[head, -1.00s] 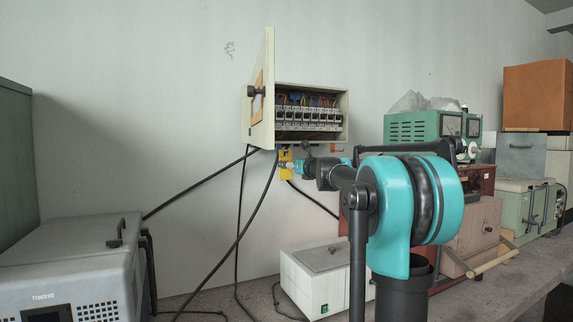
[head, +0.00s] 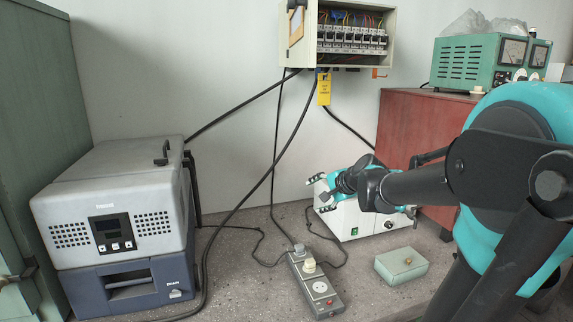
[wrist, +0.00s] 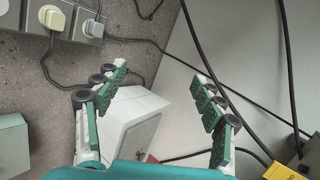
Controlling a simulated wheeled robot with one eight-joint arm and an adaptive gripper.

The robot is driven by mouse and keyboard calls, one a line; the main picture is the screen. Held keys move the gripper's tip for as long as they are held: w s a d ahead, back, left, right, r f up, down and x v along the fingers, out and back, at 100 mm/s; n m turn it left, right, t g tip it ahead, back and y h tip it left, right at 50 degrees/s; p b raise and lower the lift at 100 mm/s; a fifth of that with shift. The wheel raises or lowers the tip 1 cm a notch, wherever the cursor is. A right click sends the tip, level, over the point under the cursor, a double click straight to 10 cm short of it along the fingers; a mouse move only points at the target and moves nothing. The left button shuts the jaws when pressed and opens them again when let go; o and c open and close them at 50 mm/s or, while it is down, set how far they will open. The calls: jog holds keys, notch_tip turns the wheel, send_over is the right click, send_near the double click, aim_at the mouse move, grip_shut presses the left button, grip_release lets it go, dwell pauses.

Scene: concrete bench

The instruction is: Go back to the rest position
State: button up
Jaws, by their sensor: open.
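My gripper (head: 321,194) is open in the head view, in front of the white box (head: 350,219) on the bench and below the wall fuse box. Its fingers point left. In the wrist view my gripper (wrist: 160,76) shows its green padded fingers spread wide with nothing between them. The white box (wrist: 135,118) is behind the fingers there. My arm comes in from the right.
The open fuse box (head: 350,38) hangs on the wall with a yellow tag (head: 324,89) under it. Black cables hang from it. A power strip (head: 318,286), a small green box (head: 401,265) and a grey-blue machine (head: 124,225) stand on the bench.

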jog(key=s+d+f+n+g+h, duration=0.1)
jog(key=s+d+f+n+h, duration=0.1)
jog(key=s+f, duration=0.5)
jog(key=s+d+f+n+g+h, duration=0.2)
jog(key=s+d+f+n, duration=0.2)
jog(key=s+f, duration=0.3)
jog(key=s+d+f+n+g+h, duration=0.1)
jog(key=s+f+n, duration=0.4)
jog(key=s, duration=0.5)
notch_tip(320, 180, down, 2)
jog(key=shift+d+f+g+h, duration=0.25)
jog(key=shift+d+g+h, duration=0.2)
jog(key=shift+d, duration=0.55)
